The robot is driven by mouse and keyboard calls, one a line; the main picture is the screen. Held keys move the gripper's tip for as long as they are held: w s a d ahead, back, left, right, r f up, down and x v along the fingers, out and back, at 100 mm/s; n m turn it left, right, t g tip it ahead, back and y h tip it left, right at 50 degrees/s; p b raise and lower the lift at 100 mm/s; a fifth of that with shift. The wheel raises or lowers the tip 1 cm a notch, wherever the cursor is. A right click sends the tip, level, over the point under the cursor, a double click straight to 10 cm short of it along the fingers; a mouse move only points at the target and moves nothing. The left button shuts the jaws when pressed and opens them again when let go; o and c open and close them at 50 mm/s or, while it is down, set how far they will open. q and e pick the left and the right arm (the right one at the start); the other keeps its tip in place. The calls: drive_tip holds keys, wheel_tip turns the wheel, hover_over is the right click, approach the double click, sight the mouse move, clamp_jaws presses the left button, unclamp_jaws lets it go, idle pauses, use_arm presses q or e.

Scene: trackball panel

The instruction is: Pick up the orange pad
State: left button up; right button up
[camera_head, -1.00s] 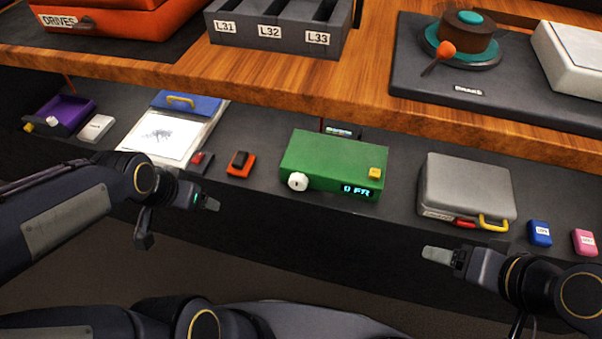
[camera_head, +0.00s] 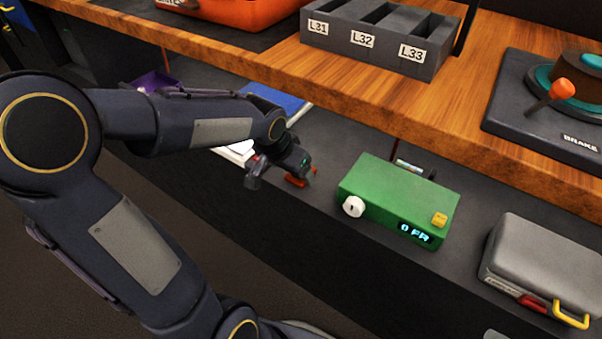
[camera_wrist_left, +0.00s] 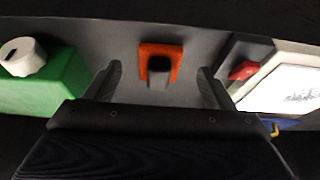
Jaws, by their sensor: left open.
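The orange pad (camera_head: 296,181) lies on the dark lower shelf, left of the green box, and is partly hidden by my left gripper (camera_head: 308,172) in the head view. In the left wrist view the orange pad (camera_wrist_left: 145,50) shows whole in outline, with a dark block (camera_wrist_left: 159,66) on it. My left gripper is open, its two fingers (camera_wrist_left: 160,82) spread to either side of the pad in that view. I see no contact with the pad. Of my right gripper only a small grey tip seems to show at the bottom edge of the head view.
The green box (camera_head: 385,205) with a white knob (camera_head: 353,207) stands right of the pad. A white tray or sheet (camera_wrist_left: 285,88) and a red piece (camera_wrist_left: 242,70) lie on its other side. The wooden shelf edge (camera_head: 420,140) overhangs behind. A grey case (camera_head: 550,260) stands further right.

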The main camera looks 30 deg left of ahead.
sight(299, 182)
use_arm(q)
drive_tip(key=w+f+b, duration=0.1)
drive_tip(key=w+f, duration=0.1)
drive_tip(key=f, duration=0.1)
drive_tip(key=shift+w+d, duration=0.1)
drive_tip(key=shift+w, duration=0.05)
drive_tip(key=c, duration=1.1)
